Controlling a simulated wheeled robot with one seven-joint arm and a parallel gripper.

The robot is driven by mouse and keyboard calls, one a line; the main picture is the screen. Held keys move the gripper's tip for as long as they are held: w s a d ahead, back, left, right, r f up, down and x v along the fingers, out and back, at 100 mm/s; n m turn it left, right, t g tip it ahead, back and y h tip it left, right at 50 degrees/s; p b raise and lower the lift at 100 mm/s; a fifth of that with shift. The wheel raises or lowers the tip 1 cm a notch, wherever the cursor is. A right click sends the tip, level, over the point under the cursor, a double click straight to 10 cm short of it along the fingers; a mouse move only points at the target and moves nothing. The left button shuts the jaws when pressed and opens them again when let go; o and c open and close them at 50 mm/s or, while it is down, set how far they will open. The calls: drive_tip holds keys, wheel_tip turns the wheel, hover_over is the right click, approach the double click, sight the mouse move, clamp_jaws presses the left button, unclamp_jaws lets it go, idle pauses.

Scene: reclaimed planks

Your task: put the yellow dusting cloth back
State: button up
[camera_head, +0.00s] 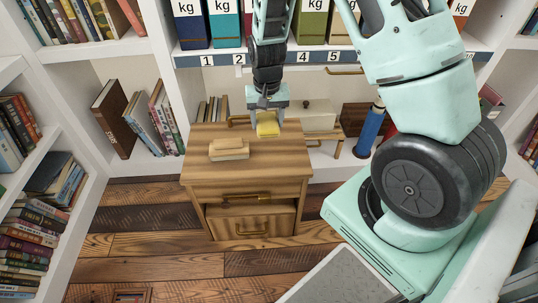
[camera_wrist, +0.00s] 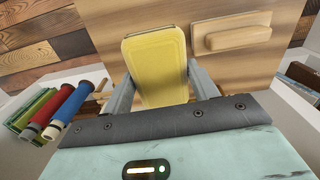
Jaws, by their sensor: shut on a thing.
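The yellow dusting cloth (camera_head: 267,126) is a small flat yellow piece at the back right of the wooden cabinet's top (camera_head: 285,146). It also shows in the wrist view (camera_wrist: 155,65), between my two fingers. My gripper (camera_head: 267,108) is shut on the cloth and points down over the cabinet top. I cannot tell whether the cloth touches the wood. The cabinet has a drawer with a brass handle (camera_head: 247,197) and a lower compartment front with another brass handle (camera_head: 252,232).
A pale wooden block with a raised grip (camera_head: 229,149) lies left of the cloth on the cabinet top. Shelves with books (camera_head: 165,115) and numbered binders (camera_head: 228,22) surround the cabinet. Blue and red rolls (camera_head: 370,130) stand to the right. Plank floor (camera_head: 145,245) is clear at front left.

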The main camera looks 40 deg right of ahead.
sight(267, 151)
wheel_tip(267, 151, down, 10)
drive_tip(key=b, duration=0.3)
drive_tip(key=shift+r, duration=0.2)
drive_tip(key=o, duration=0.6)
drive_tip(key=shift+f, duration=0.15)
drive_tip(key=shift+o, duration=0.8)
